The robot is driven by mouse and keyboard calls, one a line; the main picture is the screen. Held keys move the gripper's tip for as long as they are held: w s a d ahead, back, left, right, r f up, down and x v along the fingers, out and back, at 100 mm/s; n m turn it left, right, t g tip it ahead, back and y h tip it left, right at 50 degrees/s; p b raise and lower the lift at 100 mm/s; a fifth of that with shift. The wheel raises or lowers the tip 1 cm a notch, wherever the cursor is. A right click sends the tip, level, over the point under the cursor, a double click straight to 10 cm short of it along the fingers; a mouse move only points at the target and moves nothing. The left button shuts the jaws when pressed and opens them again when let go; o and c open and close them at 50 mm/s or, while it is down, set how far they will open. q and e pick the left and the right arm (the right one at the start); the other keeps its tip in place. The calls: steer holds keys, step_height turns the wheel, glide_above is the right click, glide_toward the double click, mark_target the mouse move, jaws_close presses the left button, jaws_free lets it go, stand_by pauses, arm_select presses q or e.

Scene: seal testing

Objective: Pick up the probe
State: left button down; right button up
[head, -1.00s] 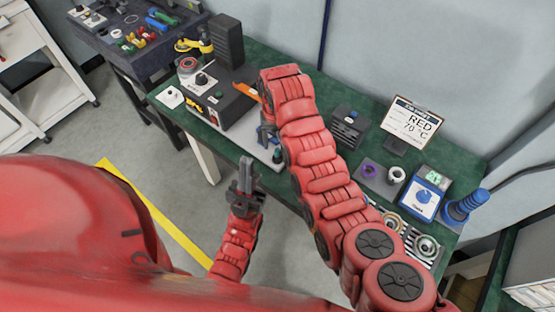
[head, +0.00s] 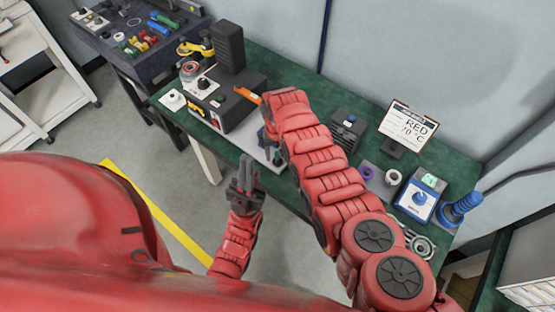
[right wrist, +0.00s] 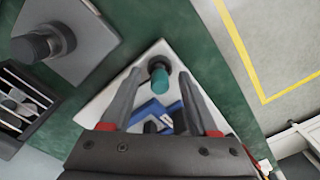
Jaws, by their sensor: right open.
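An orange stick-like piece (head: 247,95), possibly the probe, lies at the dark box beside my right arm in the head view. In the right wrist view a teal-ended upright cylinder (right wrist: 160,80) stands on a white plate (right wrist: 105,102), with blue parts (right wrist: 155,110) nearer the palm; I cannot tell if any of these is the probe. My right gripper (right wrist: 158,90) is open above the plate, its fingers either side of the teal piece in the picture. In the head view my arm hides it. My left gripper (head: 246,172) hangs before the bench, apparently empty; its finger gap is unclear.
The dark control box (head: 215,98) stands at the bench's left. Green bench top (head: 300,82) is free at the back.

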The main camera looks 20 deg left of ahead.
steer(key=shift+c, duration=0.2)
jaws_close()
steer(key=shift+r, duration=0.1)
